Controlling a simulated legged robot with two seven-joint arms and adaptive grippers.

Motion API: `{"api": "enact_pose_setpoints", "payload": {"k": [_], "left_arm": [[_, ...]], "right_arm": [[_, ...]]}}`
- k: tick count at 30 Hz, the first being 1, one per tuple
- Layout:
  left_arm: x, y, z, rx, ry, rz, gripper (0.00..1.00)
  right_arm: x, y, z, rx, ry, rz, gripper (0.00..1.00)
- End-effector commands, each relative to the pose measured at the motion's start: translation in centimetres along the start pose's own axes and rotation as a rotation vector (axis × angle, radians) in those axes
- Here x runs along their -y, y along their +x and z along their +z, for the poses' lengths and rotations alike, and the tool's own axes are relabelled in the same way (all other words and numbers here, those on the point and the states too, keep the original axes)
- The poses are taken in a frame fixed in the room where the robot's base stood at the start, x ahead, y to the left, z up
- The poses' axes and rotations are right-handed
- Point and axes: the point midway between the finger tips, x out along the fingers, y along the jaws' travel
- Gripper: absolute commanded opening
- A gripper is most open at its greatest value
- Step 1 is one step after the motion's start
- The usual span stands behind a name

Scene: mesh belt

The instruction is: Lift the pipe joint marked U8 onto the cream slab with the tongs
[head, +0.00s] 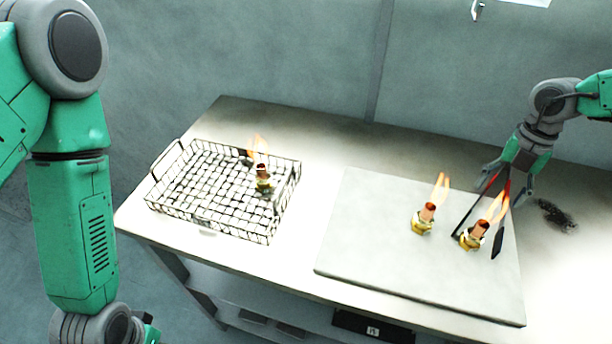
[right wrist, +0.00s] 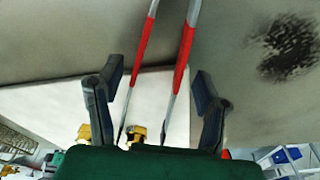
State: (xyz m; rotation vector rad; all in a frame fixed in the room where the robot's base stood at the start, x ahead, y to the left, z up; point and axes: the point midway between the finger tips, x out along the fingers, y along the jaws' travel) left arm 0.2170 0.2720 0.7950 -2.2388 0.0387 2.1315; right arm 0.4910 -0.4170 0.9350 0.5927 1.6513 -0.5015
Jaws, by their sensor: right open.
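The cream slab (head: 375,265) lies on the right part of the table. Two brass-and-copper pipe joints with flames stand on it, one left (head: 424,218) and one right (head: 474,236). A third flaming pipe joint (head: 263,180) stands in the wire basket. No U8 mark is legible. The tongs (head: 464,217), black with red grips, point down with their tips spread either side of the right joint. My right gripper (head: 512,172) is open, with the red tong grips (right wrist: 183,60) between its fingers (right wrist: 158,95); finger contact is not visible.
The wire basket (head: 208,229) occupies the table's left part. A dark scorched patch (head: 556,215) marks the table right of the slab. A black box (head: 370,327) sits below the front edge. Bare table (head: 315,190) lies between basket and slab.

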Motion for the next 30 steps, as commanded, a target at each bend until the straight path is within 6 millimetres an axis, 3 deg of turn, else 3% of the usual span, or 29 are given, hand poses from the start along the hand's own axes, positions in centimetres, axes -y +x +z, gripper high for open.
{"api": "enact_pose_setpoints", "payload": {"k": [2,5,23,30], "left_arm": [[0.1,0.0,0.0,0.000,-0.001,-0.001,0.40],[0.1,0.0,0.0,0.000,-0.002,-0.001,0.40],[0.0,0.0,0.0,0.000,-0.001,0.000,0.40],[0.1,-1.0,0.0,0.000,-0.001,-0.001,0.40]], "right_arm": [[-0.1,-0.1,-0.1,0.001,-0.002,0.000,0.61],[0.1,0.0,0.1,-0.001,-0.002,0.002,0.30],[0.4,0.2,0.3,-0.004,-0.002,0.002,0.30],[0.1,-1.0,0.0,-0.001,-0.002,0.002,0.30]]}}
